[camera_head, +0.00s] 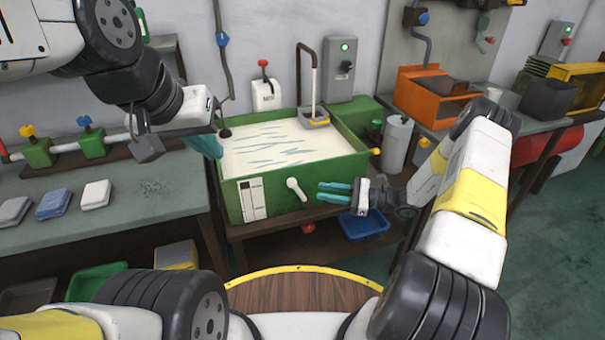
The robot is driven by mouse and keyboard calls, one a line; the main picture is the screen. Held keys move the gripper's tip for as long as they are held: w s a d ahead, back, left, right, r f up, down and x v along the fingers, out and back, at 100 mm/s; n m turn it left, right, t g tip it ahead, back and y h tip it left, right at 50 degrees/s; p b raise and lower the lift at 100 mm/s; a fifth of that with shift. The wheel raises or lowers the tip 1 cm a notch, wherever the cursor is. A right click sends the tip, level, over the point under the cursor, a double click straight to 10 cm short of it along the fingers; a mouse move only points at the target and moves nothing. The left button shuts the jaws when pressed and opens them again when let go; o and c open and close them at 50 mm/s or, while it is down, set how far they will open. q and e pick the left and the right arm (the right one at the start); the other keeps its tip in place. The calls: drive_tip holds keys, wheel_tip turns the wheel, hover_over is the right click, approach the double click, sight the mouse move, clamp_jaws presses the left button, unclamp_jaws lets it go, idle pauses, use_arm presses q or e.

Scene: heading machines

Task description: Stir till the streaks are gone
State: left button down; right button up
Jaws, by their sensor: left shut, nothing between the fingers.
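A green tank (349,167) holds pale cream liquid (255,160) with several blue-grey streaks across its surface. A tall hooked handle (314,75) rises from a grey block with a yellow edge (315,121) at the tank's back right; I cannot tell if this is a stirring tool. My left gripper (207,146), with teal fingers, is shut and empty at the tank's left edge. My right gripper (335,193), with teal fingers slightly apart, is open and empty in front of the tank's front face, right of a white lever (296,189).
A blue bin (362,226) sits on the shelf below. An orange box (432,95) and grey cylinder (396,143) stand to the right.

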hover_over(304, 205)
drive_tip(key=shift+w+a, duration=0.1)
idle(0.3)
clamp_jaws()
idle(1.4)
